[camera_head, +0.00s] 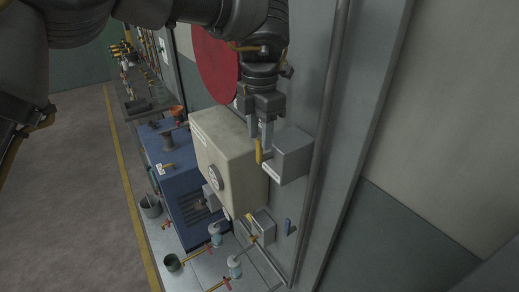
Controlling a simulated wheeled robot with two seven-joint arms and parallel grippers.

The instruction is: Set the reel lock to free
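The reel lock appears to be the grey box (291,157) on the wall panel, with a label on its lower edge that is too small to read. A yellow lever (259,152) stands roughly upright at its left side. My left gripper (261,138) points down at the lever's top, its two fingers slightly apart. The lever's upper end is at the fingertips; I cannot tell whether they press on it. A large red disc (214,66), perhaps the reel, is behind my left arm and partly hidden. My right gripper is not in view.
A beige box (228,160) with a round dial stands just left of the lever.

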